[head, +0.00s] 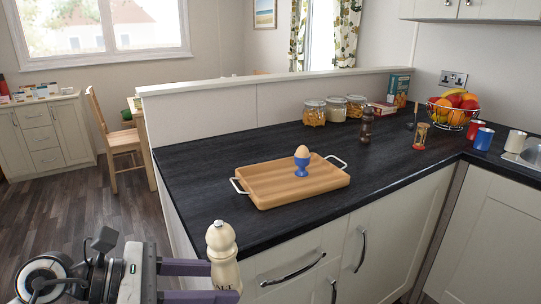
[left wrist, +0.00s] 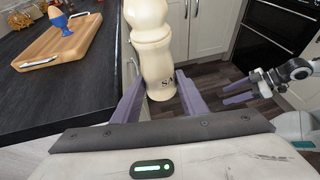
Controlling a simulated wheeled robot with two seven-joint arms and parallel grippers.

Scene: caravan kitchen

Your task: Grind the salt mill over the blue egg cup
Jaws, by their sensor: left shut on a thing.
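The cream salt mill (head: 222,252) is upright in my left gripper (head: 222,282), in front of the counter's near edge, left of the drawers. In the left wrist view the mill (left wrist: 152,45) stands between the two purple fingers (left wrist: 160,95), its lettering partly visible. The blue egg cup (head: 302,168) holds a brown egg (head: 302,153) and stands on the wooden board, apart from the mill, to its right and farther back. The cup also shows in the left wrist view (left wrist: 60,22). My right gripper (left wrist: 228,95) shows there at the right, fingers apart and empty.
The wooden board (head: 262,190) with metal handles lies on the dark counter (head: 205,155). Behind are a dark wooden mill (head: 366,127), glass jars (head: 314,114), an hourglass (head: 421,136), a fruit basket (head: 453,112) and mugs (head: 484,138). The counter around the board is clear.

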